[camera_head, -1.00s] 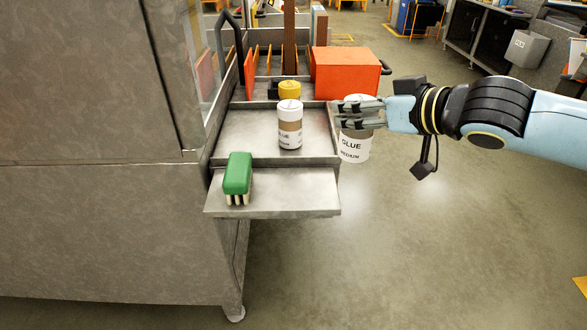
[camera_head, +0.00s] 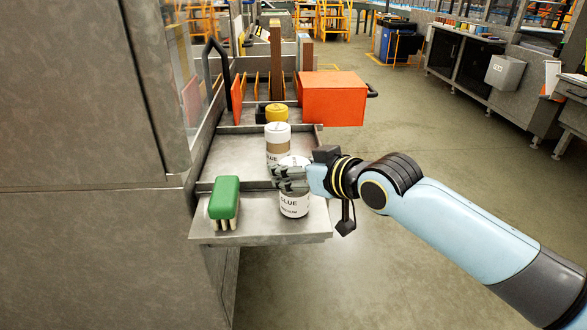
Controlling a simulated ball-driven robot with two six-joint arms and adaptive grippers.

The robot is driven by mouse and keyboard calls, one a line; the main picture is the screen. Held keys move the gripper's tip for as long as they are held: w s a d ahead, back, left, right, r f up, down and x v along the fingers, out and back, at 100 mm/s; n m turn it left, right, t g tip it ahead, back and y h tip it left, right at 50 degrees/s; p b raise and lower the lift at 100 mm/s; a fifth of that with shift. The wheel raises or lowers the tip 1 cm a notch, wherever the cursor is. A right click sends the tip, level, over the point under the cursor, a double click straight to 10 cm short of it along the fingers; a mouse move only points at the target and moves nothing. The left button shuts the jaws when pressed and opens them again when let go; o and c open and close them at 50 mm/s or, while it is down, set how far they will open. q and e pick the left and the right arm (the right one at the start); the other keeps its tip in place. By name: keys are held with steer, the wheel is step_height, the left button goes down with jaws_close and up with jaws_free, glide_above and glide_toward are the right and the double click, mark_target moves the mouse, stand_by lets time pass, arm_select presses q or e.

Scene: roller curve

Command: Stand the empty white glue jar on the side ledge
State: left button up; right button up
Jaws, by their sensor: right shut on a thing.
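The white glue jar (camera_head: 294,206), labelled GLUE MEDIUM, is upright in my right gripper (camera_head: 279,179). The gripper's fingers are shut around its upper part, coming from the right, and hide some of it. In the picture the jar's base is over the right part of the metal side ledge (camera_head: 258,230); I cannot tell whether it touches. A second glue jar (camera_head: 278,142), white with a brown band, stands behind it on the upper tray, its lower part hidden by the gripper and held jar. My left gripper is not in view.
A green brush (camera_head: 224,197) with pale bristles stands on the left of the ledge. The upper tray (camera_head: 225,155) is bare at left. A yellow-lidded container (camera_head: 276,112) and a red-orange box (camera_head: 333,98) are farther back. A grey cabinet wall (camera_head: 75,110) bounds the left.

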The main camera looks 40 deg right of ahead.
steer(key=shift+f, duration=0.15)
steer(key=o, duration=1.2)
steer(key=shift+c, duration=0.2)
steer(key=a+p+v, duration=0.1)
steer(key=v, duration=1.1)
steer(key=shift+d+p, duration=0.4)
steer(key=shift+d, duration=0.05)
